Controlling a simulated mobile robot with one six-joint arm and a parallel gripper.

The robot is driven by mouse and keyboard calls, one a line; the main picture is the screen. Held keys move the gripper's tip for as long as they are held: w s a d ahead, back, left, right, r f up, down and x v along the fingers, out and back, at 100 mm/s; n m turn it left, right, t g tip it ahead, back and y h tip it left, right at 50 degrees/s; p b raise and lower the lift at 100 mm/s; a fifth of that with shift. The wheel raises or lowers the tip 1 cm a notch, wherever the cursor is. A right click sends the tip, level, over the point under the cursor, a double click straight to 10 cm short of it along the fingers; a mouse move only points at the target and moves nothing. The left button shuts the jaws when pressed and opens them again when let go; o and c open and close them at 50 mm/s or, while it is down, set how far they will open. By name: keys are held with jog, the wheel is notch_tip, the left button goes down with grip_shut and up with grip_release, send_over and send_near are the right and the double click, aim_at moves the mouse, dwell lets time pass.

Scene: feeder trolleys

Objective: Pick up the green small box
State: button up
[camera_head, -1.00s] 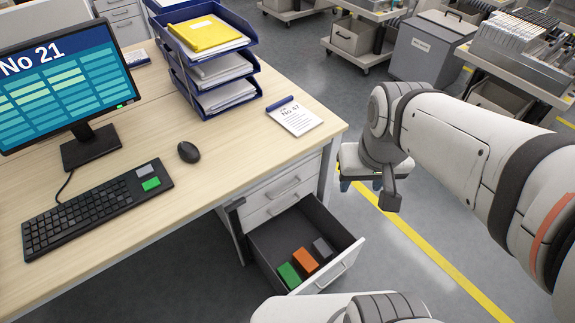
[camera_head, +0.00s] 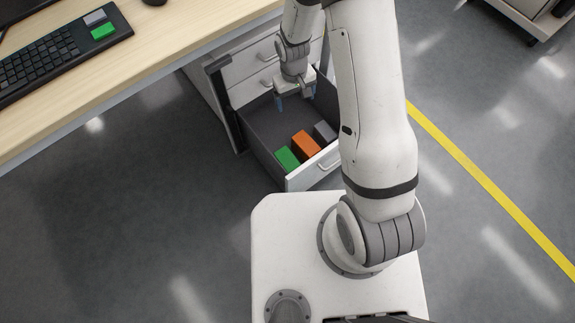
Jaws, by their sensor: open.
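The green small box (camera_head: 287,158) lies in the open bottom drawer (camera_head: 263,158) of the desk, near the drawer's front left corner. An orange box (camera_head: 305,145) sits just to its right in the same drawer. My gripper (camera_head: 295,100) points down over the back part of the drawer, with its blue-grey fingertips apart and nothing visible between them. It is above and behind the green box, apart from it. Its exact height over the drawer floor is hard to tell.
A grey box (camera_head: 324,131) lies right of the orange one, close to my arm. The drawer's white front (camera_head: 316,170) and dark side walls surround the boxes. The desk top (camera_head: 165,50) with a keyboard (camera_head: 60,58) is at upper left. Open floor lies below the desk.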

jog(key=n+b, duration=0.1)
jog(key=b, duration=0.3)
send_over(286, 160)
jog(key=w+d, duration=0.1)
jog(key=w, duration=0.3)
notch_tip(286, 160, down, 15)
jog(key=shift+n+g, duration=0.5)
jog(key=shift+g, duration=0.2)
jog(key=s+f+b, duration=0.1)
jog(key=f, duration=0.4)
jog(key=s+f+b, duration=0.1)
jog(key=f+b, duration=0.1)
jog(key=f, duration=0.4)
jog(key=s+a+f+b, duration=0.1)
jog(key=s+f, duration=0.1)
jog(key=f, duration=0.3)
jog(key=shift+f+b, duration=0.35)
jog(key=shift+b, duration=0.05)
jog(key=f+b, duration=0.2)
jog(key=f, duration=0.1)
jog(key=d+f+b, duration=0.1)
jog(key=f, duration=0.1)
jog(key=shift+s+f, duration=0.15)
jog(key=shift+s, duration=0.1)
jog(key=shift+c, duration=0.6)
jog(key=c, duration=1.2)
jog(key=shift+o, duration=0.2)
jog(key=shift+r, duration=0.2)
